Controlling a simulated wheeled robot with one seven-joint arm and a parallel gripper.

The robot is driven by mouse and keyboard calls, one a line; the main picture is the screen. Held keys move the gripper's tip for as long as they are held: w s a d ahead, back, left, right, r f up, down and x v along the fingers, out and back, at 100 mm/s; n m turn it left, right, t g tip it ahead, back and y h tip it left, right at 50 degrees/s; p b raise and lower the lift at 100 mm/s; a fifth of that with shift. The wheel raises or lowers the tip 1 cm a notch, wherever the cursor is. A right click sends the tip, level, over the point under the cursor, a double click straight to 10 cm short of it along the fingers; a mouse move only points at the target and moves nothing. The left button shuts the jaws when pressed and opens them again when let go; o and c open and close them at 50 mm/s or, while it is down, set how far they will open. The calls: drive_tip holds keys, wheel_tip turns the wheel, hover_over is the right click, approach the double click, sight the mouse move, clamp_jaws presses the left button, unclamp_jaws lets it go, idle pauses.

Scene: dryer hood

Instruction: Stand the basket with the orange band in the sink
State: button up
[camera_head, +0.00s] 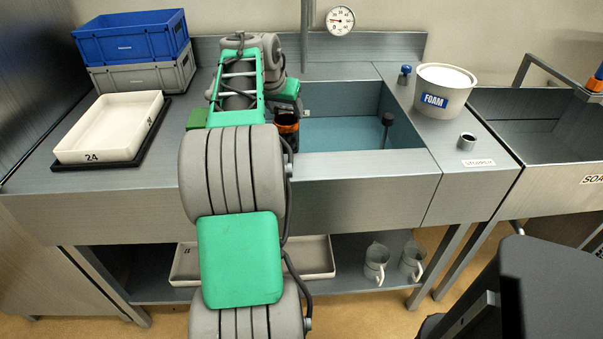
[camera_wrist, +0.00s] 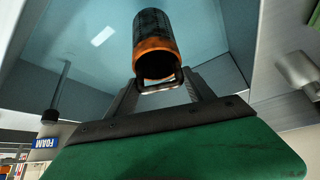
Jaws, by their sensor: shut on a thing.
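The basket with the orange band (camera_wrist: 155,45) is a dark cylinder with an orange band round its open end. In the head view its band (camera_head: 288,124) shows at the left side of the sink (camera_head: 408,128), partly hidden by my arm. My gripper (camera_wrist: 160,84) is shut on the basket at its banded end, and its dark body reaches away into the sink. The sink holds bluish water (camera_head: 340,134). I cannot tell whether the basket touches the sink floor or how upright it is.
A dark standpipe (camera_head: 387,122) rises in the sink's right part. A FOAM tub (camera_head: 443,88), a blue-topped stopper (camera_head: 404,74) and a metal cup (camera_head: 467,141) stand right of the sink. A white tray (camera_head: 105,130) and stacked crates (camera_head: 135,38) stand left.

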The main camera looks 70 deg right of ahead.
sight(286, 138)
wheel_tip(286, 138, down, 10)
drive_tip(key=shift+r+b, duration=0.1)
drive_tip(key=shift+b, duration=0.5)
drive_tip(key=shift+f, duration=0.25)
drive_tip(key=o, duration=1.4)
drive_tip(key=shift+c, duration=0.2)
drive_tip(key=shift+r, duration=0.35)
drive_tip(key=p+v, duration=0.1)
drive_tip(key=v, duration=1)
drive_tip(key=shift+a+r, duration=0.25)
drive_tip(key=shift+r, duration=0.05)
